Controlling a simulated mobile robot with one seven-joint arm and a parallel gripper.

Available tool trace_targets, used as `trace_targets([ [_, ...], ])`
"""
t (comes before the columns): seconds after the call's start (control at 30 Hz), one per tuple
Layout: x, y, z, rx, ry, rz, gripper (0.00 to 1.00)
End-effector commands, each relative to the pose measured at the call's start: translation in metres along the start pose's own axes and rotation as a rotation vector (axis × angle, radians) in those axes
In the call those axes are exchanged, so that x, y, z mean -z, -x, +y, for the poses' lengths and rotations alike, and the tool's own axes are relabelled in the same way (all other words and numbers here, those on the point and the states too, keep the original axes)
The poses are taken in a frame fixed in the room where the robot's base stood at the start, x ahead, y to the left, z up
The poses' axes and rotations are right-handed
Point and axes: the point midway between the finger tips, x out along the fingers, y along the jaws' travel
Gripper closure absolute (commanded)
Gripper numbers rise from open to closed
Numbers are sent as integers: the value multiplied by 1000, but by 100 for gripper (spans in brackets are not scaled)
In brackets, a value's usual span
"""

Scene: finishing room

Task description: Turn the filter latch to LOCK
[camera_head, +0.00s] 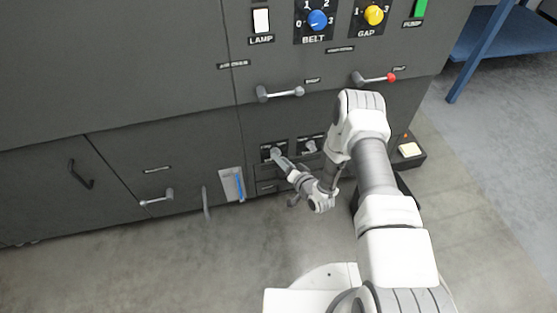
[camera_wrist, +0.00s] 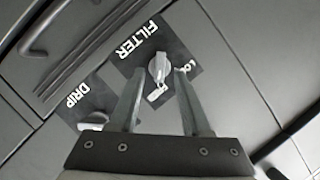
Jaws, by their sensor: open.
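The filter latch (camera_wrist: 158,68) is a small light-grey knob on a black plate marked FILTER, which appears upside down in the wrist view. One label right of the knob is partly hidden and seems to begin "LO"; another below it is too small to read surely. The narrow part of the knob points roughly down in that view, toward the lower label. My gripper (camera_wrist: 159,75) is open, with one finger on each side of the knob. I cannot tell whether they touch it. In the head view my gripper (camera_head: 279,159) is at the left small plate, covering most of the latch.
The DRIP knob (camera_wrist: 94,121) is close by, left of my fingers in the wrist view. Lever handles (camera_head: 280,92) and (camera_head: 375,78) stick out above. The floor in front is clear.

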Motion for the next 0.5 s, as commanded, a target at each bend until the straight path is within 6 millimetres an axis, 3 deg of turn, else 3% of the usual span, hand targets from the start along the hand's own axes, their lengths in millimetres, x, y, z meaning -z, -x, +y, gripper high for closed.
trace_targets([
  [0.2, -1, -25, 1, 0, 1, -1, 52],
  [0.5, 0, -29, 0, -1, 0, 0, 52],
])
